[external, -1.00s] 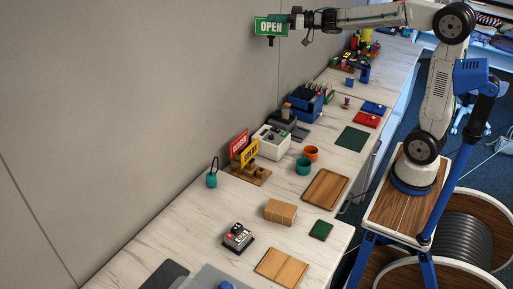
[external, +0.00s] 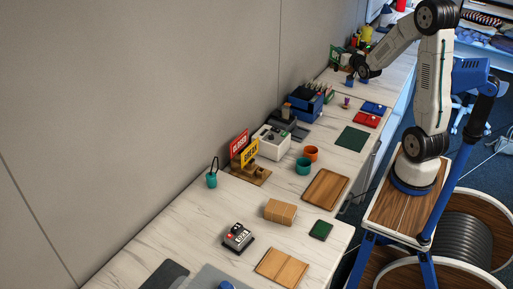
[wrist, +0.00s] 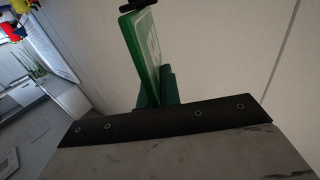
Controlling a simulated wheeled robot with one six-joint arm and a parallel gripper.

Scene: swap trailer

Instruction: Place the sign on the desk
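The green sign (wrist: 146,48) shows nearly edge-on in the wrist view, with pale lettering on its face. Its green lower part (wrist: 168,88) is partly hidden behind a dark riveted band. In the external view, a small green patch that looks like the sign (external: 335,54) is at the far back of the desk (external: 160,237), near the wall. My gripper (external: 348,66) is just right of it, low over the back of the desk. It is too small and covered to show its fingers. I cannot tell whether the sign touches the desk.
A red sign (external: 239,142) and a yellow sign (external: 250,153) stand on a wooden holder near the wall. A blue box (external: 305,104), an orange cup (external: 311,153), a teal cup (external: 303,166) and a wooden tray (external: 325,187) lie along the desk. The wall is close behind.

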